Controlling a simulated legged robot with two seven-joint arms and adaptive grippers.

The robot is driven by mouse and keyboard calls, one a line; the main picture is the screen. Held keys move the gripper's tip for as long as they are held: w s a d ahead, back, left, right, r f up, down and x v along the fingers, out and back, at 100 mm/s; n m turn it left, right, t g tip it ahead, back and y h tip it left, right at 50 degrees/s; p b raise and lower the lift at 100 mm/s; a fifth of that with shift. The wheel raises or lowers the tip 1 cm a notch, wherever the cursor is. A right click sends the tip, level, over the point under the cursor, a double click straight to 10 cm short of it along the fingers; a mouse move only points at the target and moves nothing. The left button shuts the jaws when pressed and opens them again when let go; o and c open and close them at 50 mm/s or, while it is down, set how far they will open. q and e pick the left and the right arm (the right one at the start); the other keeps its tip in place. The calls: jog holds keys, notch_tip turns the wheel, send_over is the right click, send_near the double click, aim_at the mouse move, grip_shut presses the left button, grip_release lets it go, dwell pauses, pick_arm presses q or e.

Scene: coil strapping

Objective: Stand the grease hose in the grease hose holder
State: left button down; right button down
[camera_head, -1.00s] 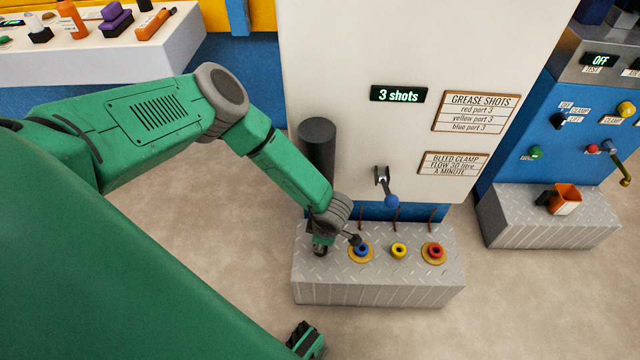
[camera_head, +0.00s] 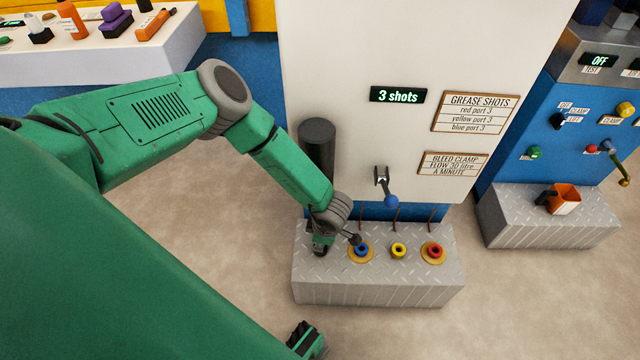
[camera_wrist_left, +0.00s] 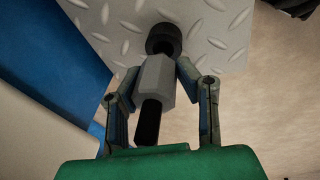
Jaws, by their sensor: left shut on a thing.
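The grease hose (camera_wrist_left: 155,82) has a grey faceted body and a black lower section. My left gripper (camera_wrist_left: 157,72) is shut on the grey body, one finger on each side. In the wrist view, its narrow dark far end meets a black round piece, which looks like the grease hose holder (camera_wrist_left: 164,38), on the tread plate. I cannot tell how deep it sits inside. In the head view my left gripper (camera_head: 322,243) is low over the plinth's left end and hides most of the hose and holder. My right gripper (camera_head: 307,340) shows partly at the bottom edge; its jaws are unclear.
The metal plinth (camera_head: 380,292) carries a blue port (camera_head: 361,251), a yellow port (camera_head: 398,251) and a red port (camera_head: 434,251), right of my left gripper. A dark cylinder (camera_head: 317,145) stands behind the wrist. The white panel's display (camera_head: 398,95) reads "3 shots". Floor in front is clear.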

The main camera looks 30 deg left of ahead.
pick_arm(q)
jog(key=shift+f, duration=0.2)
jog(key=shift+d+b+x, duration=0.25)
jog(key=shift+b+x, duration=0.85)
jog(key=c, duration=1.1)
grip_release()
jog(key=shift+s, duration=0.1)
jog(key=w+v, duration=0.1)
jog(key=v, duration=1)
jog(key=shift+s+r, duration=0.4)
jog(key=shift+s, duration=0.05)
jog(key=shift+d, duration=0.15)
